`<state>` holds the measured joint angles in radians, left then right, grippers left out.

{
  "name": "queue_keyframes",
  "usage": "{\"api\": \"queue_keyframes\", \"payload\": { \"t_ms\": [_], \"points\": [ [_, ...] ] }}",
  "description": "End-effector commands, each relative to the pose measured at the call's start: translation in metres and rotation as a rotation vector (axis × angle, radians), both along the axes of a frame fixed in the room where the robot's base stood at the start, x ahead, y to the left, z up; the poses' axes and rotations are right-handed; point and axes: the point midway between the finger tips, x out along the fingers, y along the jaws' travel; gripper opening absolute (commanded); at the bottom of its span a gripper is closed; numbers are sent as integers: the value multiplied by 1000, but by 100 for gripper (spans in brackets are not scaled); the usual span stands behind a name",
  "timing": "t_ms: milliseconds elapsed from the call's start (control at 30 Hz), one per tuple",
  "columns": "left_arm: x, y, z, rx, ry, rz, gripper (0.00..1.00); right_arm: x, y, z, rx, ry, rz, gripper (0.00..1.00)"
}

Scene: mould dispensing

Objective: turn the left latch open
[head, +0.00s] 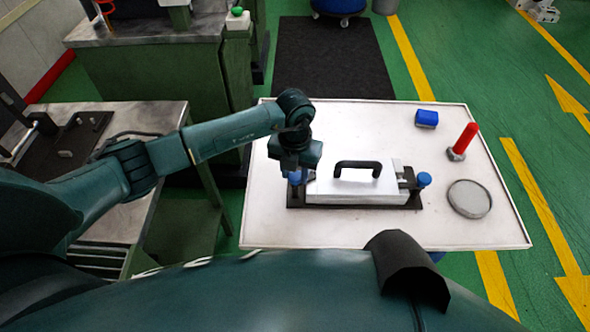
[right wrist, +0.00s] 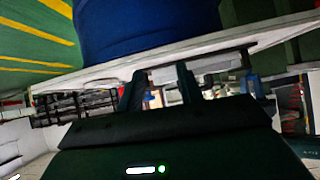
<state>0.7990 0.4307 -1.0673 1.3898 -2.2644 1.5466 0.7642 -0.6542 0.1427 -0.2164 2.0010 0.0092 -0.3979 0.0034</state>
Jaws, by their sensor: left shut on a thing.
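The mould (head: 345,186) is a pale box with a black handle (head: 358,166) on its lid, lying on a dark base plate on the white table. The left latch (head: 294,178) has a blue knob at the mould's left end, mostly hidden under my left gripper (head: 297,172). That gripper points down from above and is shut on the left latch; its fingertips are hard to make out. The right latch (head: 424,179) has a blue knob at the mould's right end, with nothing on it. My right gripper (right wrist: 161,88) shows in the right wrist view with its fingers apart and empty.
On the white table (head: 475,232) stand a blue block (head: 426,118), a red-handled tool (head: 464,140) and a round grey dish (head: 469,198), all right of the mould. A grey workbench (head: 150,118) is at the left. The table's back left is bare.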

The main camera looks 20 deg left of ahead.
Motion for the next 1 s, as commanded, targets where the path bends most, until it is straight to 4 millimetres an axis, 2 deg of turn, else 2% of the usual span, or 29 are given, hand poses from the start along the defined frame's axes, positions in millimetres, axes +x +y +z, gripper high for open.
{"api": "queue_keyframes", "payload": {
  "t_ms": [600,1000],
  "points": [
    [1,0,2,0,-3,586,11,-9,-3,-2,-9,33,-6,36],
    [1,0,2,0,-4,919,11,-9,-4,3,-15,39,-3,36]
  ]
}}
